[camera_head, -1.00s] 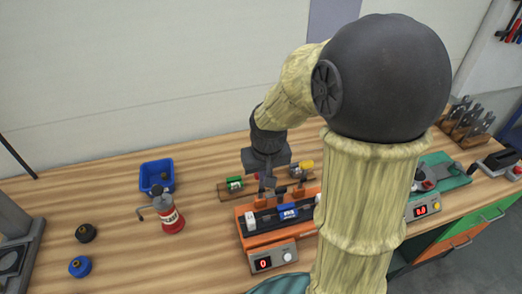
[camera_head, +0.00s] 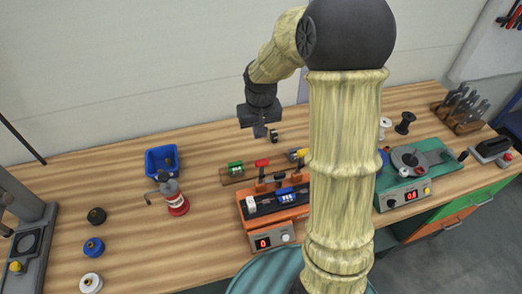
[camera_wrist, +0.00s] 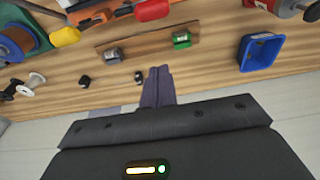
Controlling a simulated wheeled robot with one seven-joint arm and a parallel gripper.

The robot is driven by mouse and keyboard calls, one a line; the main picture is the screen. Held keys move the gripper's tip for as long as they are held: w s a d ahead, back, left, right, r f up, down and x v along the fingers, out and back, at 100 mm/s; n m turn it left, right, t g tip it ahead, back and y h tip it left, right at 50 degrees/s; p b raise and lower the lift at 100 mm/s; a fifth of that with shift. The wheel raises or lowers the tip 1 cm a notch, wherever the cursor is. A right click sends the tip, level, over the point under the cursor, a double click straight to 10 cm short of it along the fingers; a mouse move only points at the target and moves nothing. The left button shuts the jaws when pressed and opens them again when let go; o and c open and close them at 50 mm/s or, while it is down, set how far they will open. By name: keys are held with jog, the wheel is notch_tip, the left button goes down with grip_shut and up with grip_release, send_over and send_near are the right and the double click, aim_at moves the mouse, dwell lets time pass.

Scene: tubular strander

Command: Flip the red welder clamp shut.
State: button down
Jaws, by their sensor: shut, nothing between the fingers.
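The orange welder (camera_head: 275,240) stands on the bench with a red "0" display and a blue-and-white piece on its dark top. The red welder clamp (camera_head: 262,163) shows its red handle raised at the welder's back edge; it also shows at the top of the wrist view (camera_wrist: 152,10). A yellow-handled clamp (camera_head: 298,155) is to its right, partly hidden by my arm. My gripper (camera_head: 260,131) is shut and empty, above and behind the red handle, apart from it. Its fingers (camera_wrist: 158,85) show together in the wrist view.
A green machine (camera_head: 410,165) stands right. Two small dark parts (camera_wrist: 84,82) (camera_wrist: 138,77) lie near my fingers in the wrist view.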

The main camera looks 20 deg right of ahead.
aim_at(261, 172)
notch_tip(261, 172, down, 6)
jog(key=s+p, duration=0.2)
jog(key=p, duration=0.1)
jog(key=shift+s+f+p, duration=0.25)
jog(key=shift+s+p, duration=0.05)
jog(key=shift+s, duration=0.05)
jog(key=shift+w+f, duration=0.1)
dwell(0.4)
